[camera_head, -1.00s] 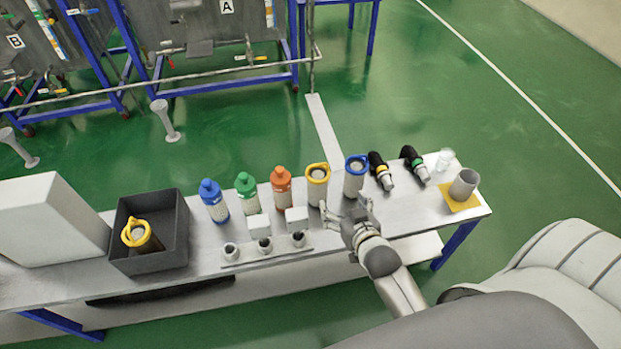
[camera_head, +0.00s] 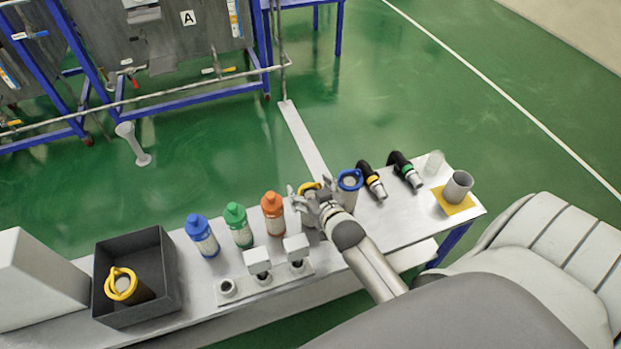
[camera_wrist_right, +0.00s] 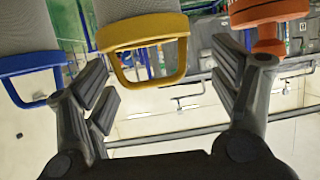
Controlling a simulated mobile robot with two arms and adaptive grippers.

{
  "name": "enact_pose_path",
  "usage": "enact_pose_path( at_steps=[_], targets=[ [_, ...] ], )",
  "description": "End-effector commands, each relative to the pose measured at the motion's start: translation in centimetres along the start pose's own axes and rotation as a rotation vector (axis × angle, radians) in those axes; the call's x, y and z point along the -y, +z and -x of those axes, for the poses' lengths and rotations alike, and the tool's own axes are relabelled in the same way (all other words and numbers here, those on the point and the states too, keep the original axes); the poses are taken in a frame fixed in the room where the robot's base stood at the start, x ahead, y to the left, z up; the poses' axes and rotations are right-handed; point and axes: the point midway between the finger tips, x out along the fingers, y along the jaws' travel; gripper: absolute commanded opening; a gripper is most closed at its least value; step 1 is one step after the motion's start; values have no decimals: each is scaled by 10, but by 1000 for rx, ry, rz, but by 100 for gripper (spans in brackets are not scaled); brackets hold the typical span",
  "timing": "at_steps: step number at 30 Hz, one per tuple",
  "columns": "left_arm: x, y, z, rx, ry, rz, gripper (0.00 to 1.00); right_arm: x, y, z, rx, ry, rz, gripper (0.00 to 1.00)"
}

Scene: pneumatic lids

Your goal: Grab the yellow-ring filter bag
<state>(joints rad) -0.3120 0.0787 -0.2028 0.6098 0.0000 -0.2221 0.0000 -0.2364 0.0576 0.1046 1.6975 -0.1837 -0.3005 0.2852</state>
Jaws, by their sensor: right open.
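The yellow-ring filter bag (camera_head: 309,187) stands on the table between the orange bottle and the blue-ring bag, mostly hidden behind my right gripper (camera_head: 308,203). In the right wrist view its yellow ring (camera_wrist_right: 145,35) lies between the fingers of my open right gripper (camera_wrist_right: 165,95), with a gap on each side. A second yellow-ring bag (camera_head: 122,287) sits tilted in the dark box (camera_head: 168,265) at the left. My left gripper is not in view.
The blue-ring bag (camera_head: 349,187) stands close right of my right gripper, and the orange bottle (camera_head: 273,213) close left. Green (camera_head: 239,226) and blue (camera_head: 202,237) bottles stand further left. Two white blocks (camera_head: 257,260) are in front. A grey cup (camera_head: 457,187) is at the right end.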

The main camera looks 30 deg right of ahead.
Motion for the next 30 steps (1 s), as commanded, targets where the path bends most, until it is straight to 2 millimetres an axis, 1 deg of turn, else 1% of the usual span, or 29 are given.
enact_pose_path(
  at_steps=[6,10,14,20,23,30],
  targets=[
    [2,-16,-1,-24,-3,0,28,-7,1,-28,0,1,2,82],
    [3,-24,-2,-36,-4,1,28,-7,2,-43,0,0,0,82],
    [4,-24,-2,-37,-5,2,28,-7,2,-49,1,0,0,82],
    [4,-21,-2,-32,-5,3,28,-7,2,-49,1,0,0,82],
    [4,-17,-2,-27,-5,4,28,-7,2,-49,1,0,0,72],
    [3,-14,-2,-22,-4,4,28,-7,2,-48,1,0,0,41]
  ],
)
